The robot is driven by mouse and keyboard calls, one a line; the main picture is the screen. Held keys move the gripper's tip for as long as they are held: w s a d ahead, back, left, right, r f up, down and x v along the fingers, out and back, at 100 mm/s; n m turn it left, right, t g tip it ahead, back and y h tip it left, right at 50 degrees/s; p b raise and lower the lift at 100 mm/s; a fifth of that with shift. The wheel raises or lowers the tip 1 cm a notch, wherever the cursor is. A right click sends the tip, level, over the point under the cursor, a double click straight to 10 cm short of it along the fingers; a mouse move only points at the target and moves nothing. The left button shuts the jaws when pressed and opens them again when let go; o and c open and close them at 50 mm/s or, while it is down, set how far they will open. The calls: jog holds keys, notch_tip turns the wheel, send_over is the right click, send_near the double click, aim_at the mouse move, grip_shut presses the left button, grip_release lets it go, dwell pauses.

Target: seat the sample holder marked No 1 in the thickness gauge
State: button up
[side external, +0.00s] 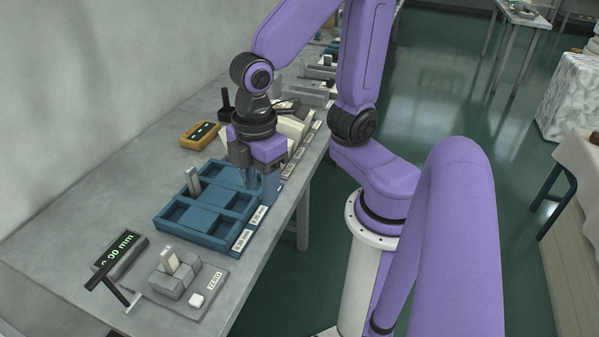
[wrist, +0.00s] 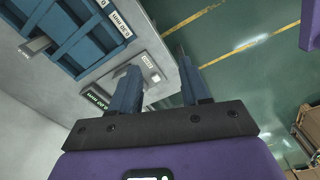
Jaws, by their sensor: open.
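In the side view a grey upright sample holder (side external: 193,182) stands in a left compartment of the blue tray (side external: 224,238). A grey piece, likely the same holder, shows in the wrist view (wrist: 36,45). No mark "No 1" is readable. The thickness gauge (side external: 206,306) lies at the front of the bench, with a grey block, a pale piece on it and a "ZERO" label. Its display (side external: 121,254) reads about 0.00 mm. My gripper (side external: 259,190) is open and empty over the tray's right edge. Its fingers (wrist: 158,62) are apart in the wrist view.
A yellow device (side external: 200,136) lies behind the tray, and pale blocks (side external: 293,128) stand behind my gripper. The bench edge drops to the green floor on the right. Bare bench lies left of the tray.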

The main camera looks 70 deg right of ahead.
jog(key=s+d+m, duration=0.1)
jog(key=s+d, duration=0.3)
jog(key=s, duration=0.2)
jog(key=shift+r, duration=0.2)
jog(key=shift+d, duration=0.1)
dwell(1.1)
